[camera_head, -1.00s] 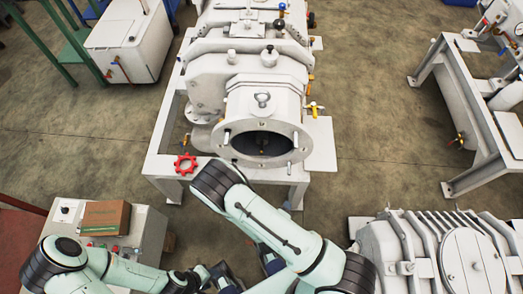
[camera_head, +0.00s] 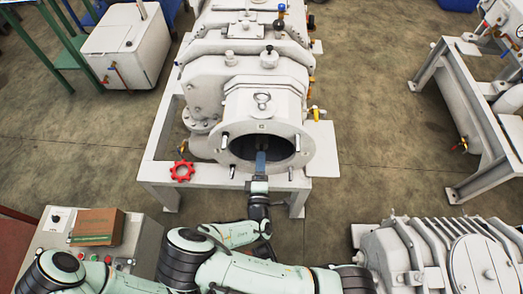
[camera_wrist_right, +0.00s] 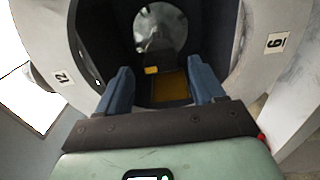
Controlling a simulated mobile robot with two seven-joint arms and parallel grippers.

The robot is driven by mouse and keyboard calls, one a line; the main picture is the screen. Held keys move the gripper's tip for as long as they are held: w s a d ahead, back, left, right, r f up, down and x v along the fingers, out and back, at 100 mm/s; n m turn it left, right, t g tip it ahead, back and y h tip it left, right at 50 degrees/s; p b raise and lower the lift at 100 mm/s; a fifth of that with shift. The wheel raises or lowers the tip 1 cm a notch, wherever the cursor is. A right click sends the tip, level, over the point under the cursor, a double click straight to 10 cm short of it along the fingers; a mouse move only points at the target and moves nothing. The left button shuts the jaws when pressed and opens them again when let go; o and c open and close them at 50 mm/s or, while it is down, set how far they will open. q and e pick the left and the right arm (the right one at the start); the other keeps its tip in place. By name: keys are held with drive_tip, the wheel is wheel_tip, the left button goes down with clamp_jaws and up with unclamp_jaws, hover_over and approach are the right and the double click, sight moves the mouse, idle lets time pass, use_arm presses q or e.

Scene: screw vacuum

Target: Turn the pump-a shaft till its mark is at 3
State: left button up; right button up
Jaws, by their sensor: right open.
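The white pump (camera_head: 248,80) stands in the middle of the head view. Its round flanged opening (camera_head: 240,148) faces me and is dark inside. My right gripper (camera_head: 261,160) reaches into the opening's lower part from the front. In the right wrist view my right gripper (camera_wrist_right: 161,70) is open, its two blue fingers apart and nothing between them. Beyond them is a round grey metal part (camera_wrist_right: 160,27), perhaps the shaft end, and a small yellow patch (camera_wrist_right: 152,70). A label 12 (camera_wrist_right: 62,77) and a label like 9 or 6 (camera_wrist_right: 277,42) show on the rim. No 3 is readable. My left gripper is out of view.
A red handwheel (camera_head: 182,171) lies on the frame's front left corner. A control box (camera_head: 75,232) with a brown carton (camera_head: 97,227) is at lower left. A ribbed grey machine (camera_head: 430,255) is at lower right. Open floor (camera_head: 375,140) lies right of the pump.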

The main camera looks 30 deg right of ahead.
sight(262, 137)
drive_tip(key=x, duration=0.5)
drive_tip(key=shift+w+d, duration=0.1)
drive_tip(key=c, duration=1)
